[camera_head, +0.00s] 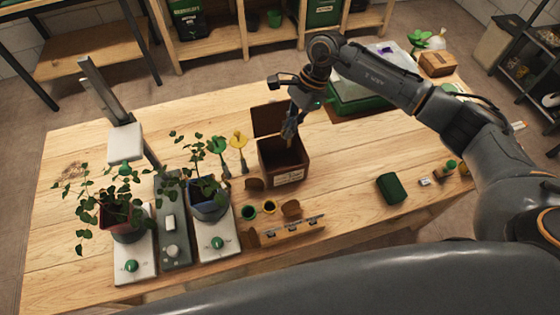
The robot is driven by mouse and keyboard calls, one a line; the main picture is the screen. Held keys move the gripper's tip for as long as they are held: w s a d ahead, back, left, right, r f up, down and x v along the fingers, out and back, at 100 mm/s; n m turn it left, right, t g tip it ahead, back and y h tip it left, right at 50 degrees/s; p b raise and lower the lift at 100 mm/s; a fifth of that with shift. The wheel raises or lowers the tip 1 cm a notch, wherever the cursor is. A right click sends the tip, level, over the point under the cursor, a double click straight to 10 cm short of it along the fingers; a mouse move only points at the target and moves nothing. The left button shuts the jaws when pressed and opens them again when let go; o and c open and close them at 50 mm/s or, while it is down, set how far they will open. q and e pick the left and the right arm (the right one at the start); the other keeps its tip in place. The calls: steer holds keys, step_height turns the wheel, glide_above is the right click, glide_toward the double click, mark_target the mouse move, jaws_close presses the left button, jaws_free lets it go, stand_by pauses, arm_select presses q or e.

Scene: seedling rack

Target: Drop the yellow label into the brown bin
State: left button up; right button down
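The brown bin (284,170) stands open on the wooden table, with its lid raised at the back and a pale tag on its front. My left gripper is not in view.
Two potted plants (118,215) (208,205) stand on pale bases at the left. Small pots (269,207) and a narrow rack (290,228) lie in front of the bin. A dark green block (391,188) is at right. A green tray (355,100) stands behind my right arm.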

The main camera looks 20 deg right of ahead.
step_height(320, 180, down, 2)
steer(key=shift+d+f, duration=0.1)
steer(key=shift+f, duration=0.25)
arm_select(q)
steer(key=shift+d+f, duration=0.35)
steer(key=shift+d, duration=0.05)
arm_select(e)
steer(key=c, duration=1.4)
jaws_free()
steer(key=shift+c, duration=0.2)
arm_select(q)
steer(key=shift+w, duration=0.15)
arm_select(e)
steer(key=shift+r, duration=0.15)
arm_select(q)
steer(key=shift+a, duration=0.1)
arm_select(e)
steer(key=v, duration=1.1)
steer(key=shift+d+r, duration=0.25)
steer(key=shift+r, duration=0.05)
